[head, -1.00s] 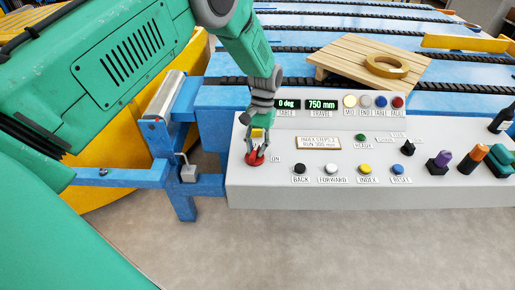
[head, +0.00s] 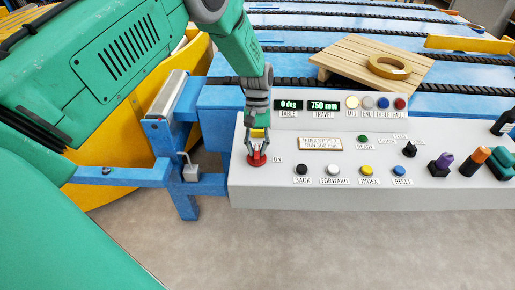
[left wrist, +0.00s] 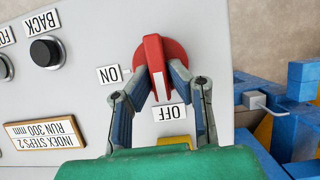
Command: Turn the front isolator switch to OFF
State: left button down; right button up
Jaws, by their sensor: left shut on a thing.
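The front isolator switch is a red rotary knob (head: 257,160) at the left end of the grey control panel. In the left wrist view the red knob (left wrist: 152,50) has a raised handle whose white-marked end points toward the OFF label (left wrist: 170,113). The ON label (left wrist: 108,74) lies to its left there. My left gripper (head: 258,148) reaches down onto the knob from above. In the left wrist view its fingers (left wrist: 163,84) are shut on the handle, one on each side. My right gripper is not in view.
The grey panel (head: 330,190) carries black, white, yellow and blue buttons along its front. Purple, orange and teal-handled items stand at its right end. A wooden pallet (head: 345,60) with a yellow ring (head: 390,67) lies behind. A blue frame (head: 120,176) stands left of the panel.

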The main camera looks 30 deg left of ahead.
pick_arm(q)
jog(key=shift+w+r, duration=0.1)
jog(key=shift+w, duration=0.1)
jog(key=c, duration=1.6)
grip_release()
jog(key=shift+o, duration=0.3)
jog(key=shift+a+r, duration=0.1)
jog(key=shift+r, duration=0.05)
jog(key=v, duration=1.1)
jog(key=shift+w+a+r, duration=0.1)
jog(key=shift+a+r, duration=0.05)
